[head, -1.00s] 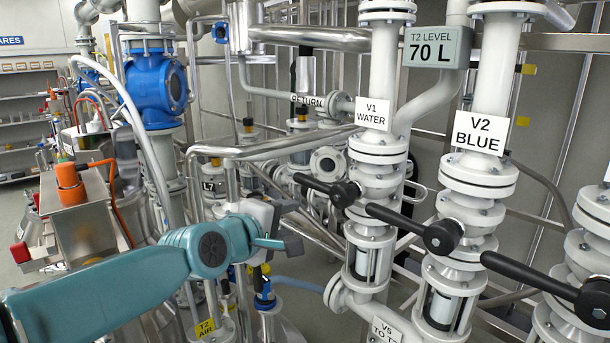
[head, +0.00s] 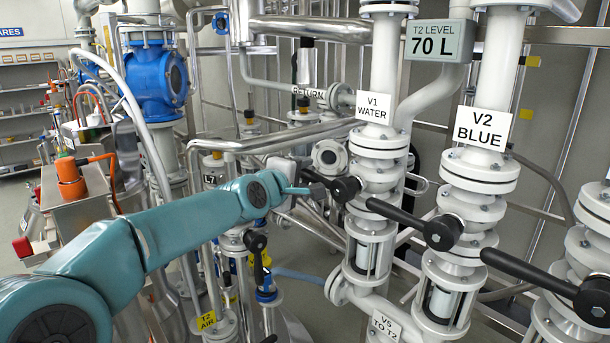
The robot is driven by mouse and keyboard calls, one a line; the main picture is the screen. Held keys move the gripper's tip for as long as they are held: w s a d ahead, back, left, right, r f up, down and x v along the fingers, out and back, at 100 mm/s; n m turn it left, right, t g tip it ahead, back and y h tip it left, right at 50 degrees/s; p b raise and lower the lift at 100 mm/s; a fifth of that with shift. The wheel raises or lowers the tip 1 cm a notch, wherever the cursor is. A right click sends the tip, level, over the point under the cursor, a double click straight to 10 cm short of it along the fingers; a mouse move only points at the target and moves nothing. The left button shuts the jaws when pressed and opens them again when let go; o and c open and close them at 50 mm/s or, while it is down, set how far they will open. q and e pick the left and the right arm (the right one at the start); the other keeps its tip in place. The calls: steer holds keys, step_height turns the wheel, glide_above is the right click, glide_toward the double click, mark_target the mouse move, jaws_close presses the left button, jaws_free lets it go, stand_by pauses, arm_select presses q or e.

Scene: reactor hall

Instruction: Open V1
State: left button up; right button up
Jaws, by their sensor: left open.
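The V1 valve is a white flanged valve with a black lever, under the sign V1 WATER (head: 374,107). Its black hub (head: 346,188) faces me, and the lever runs left from it. My teal left arm comes in from the left. Its left gripper (head: 319,183) is open at the lever, just left of the hub. The gripper hides most of the lever's length. I cannot tell whether the fingers are around the lever or only in front of it. My right gripper is out of view.
The V2 BLUE valve's lever (head: 398,211) reaches left close to the V1 body. A third black lever (head: 530,273) is at the right. The T2 LEVEL display (head: 438,41) reads 70 L. Pipes crowd the space behind and below my gripper.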

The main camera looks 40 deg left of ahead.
arm_select(q)
steer(key=x, duration=0.2)
steer(key=shift+w+a+f, duration=0.1)
steer(key=shift+w+f, duration=0.1)
steer(key=shift+s+r, duration=0.2)
steer(key=shift+s, duration=0.05)
steer(key=shift+w+f, duration=0.15)
steer(key=shift+w, duration=0.1)
steer(key=c, duration=0.6)
jaws_close()
steer(key=shift+f, duration=0.1)
